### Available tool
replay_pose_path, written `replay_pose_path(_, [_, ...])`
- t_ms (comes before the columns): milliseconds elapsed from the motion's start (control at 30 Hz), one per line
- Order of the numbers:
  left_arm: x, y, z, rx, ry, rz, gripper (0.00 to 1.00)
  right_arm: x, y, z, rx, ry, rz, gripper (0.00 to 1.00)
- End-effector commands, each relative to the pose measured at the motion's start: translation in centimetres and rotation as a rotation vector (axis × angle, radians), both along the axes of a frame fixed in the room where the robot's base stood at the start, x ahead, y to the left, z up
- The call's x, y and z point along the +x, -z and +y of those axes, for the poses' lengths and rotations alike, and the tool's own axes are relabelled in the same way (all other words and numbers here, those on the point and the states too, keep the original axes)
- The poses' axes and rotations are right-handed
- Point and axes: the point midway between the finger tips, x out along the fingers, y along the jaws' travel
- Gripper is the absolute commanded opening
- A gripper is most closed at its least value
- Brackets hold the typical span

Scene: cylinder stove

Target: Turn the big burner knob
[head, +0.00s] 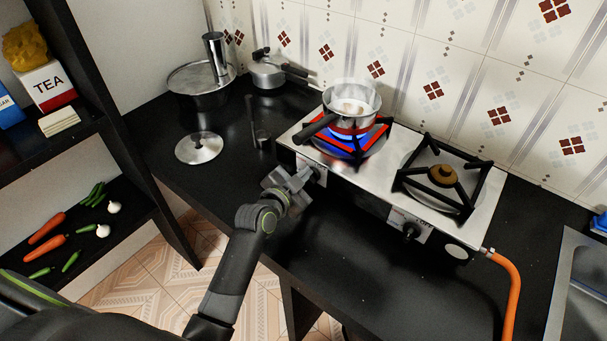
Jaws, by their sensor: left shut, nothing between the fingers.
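A two-burner steel stove (340,165) stands on the black counter. Its left burner has a blue flame (357,141) under a small pot (351,108), and the grate there shows red. My left gripper (304,177) is shut at the stove's front face, at the left end, where the left burner's knob is mostly hidden behind the fingers. I cannot tell whether the fingers touch the knob. The right burner (442,176) is unlit, and its dark knob (411,230) shows on the front right. My right gripper is out of view.
A lid (199,148) lies on the counter at left, near a large pan (197,80) and a pressure cooker (267,73). An orange gas hose (513,285) leaves the stove's right end. A sink (580,285) is at far right. Shelves with vegetables stand at left.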

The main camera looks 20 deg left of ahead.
Motion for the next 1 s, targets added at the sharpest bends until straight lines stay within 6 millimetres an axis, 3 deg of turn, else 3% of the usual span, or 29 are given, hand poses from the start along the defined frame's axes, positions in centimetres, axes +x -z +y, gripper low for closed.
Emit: replay_pose_path(1000, [0.14, -0.05, 0.37, -0.115, 0.000, 0.042, 0.00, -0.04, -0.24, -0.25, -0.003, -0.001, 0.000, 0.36])
